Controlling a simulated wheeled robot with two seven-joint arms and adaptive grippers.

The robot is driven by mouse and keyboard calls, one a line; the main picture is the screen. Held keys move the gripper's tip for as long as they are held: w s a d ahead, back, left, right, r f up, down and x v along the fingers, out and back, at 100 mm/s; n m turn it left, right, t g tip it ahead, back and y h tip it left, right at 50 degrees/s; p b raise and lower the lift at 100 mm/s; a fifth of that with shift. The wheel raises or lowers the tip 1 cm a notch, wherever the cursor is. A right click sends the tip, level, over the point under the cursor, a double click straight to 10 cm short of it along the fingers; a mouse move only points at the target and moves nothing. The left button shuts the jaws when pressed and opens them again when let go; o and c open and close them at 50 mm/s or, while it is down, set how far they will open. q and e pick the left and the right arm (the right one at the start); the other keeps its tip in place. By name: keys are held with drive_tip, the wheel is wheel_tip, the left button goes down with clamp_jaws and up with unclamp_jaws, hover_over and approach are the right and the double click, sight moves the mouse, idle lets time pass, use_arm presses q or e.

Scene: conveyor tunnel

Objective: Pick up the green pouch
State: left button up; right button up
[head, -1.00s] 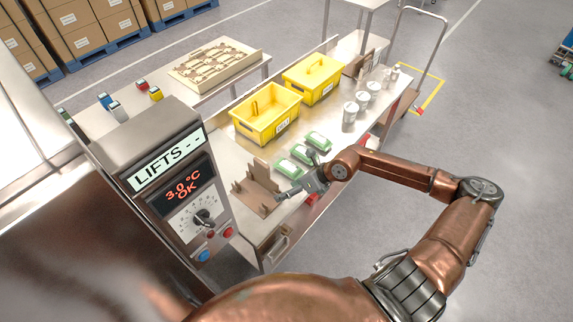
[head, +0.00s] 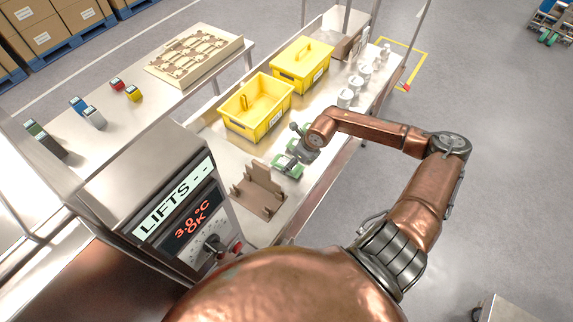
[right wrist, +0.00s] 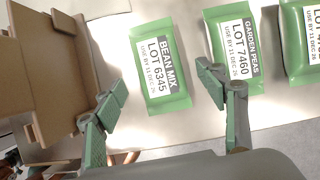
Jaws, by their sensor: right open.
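Three green pouches with white labels lie in a row in the right wrist view: one reading BEAN MIX LOT 6345 (right wrist: 160,65), one reading GARDEN PEAS LOT 7460 (right wrist: 240,48), and one cut off at the right edge (right wrist: 301,45). My right gripper (right wrist: 163,98) is open and empty. The bean mix pouch shows ahead of it, between the two fingers; the right finger overlaps the garden peas pouch in the picture. In the head view my right gripper (head: 300,149) is over the pouches and partly hides them; one green pouch (head: 288,166) shows below it. My left gripper is out of view.
A brown stand (head: 262,188) stands close beside the pouches. Yellow bins (head: 261,121) (head: 303,72) stand behind, and white canisters (head: 346,98) stand farther along the bench. A display housing (head: 180,205) is at the front left.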

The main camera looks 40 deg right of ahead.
sight(280, 161)
drive_tip(key=x, duration=0.3)
drive_tip(key=shift+w+f, duration=0.15)
drive_tip(key=shift+w, duration=0.05)
drive_tip(key=shift+f, duration=0.15)
drive_tip(key=c, duration=0.8)
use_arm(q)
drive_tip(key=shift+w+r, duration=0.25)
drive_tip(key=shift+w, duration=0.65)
use_arm(e)
drive_tip(key=c, duration=0.6)
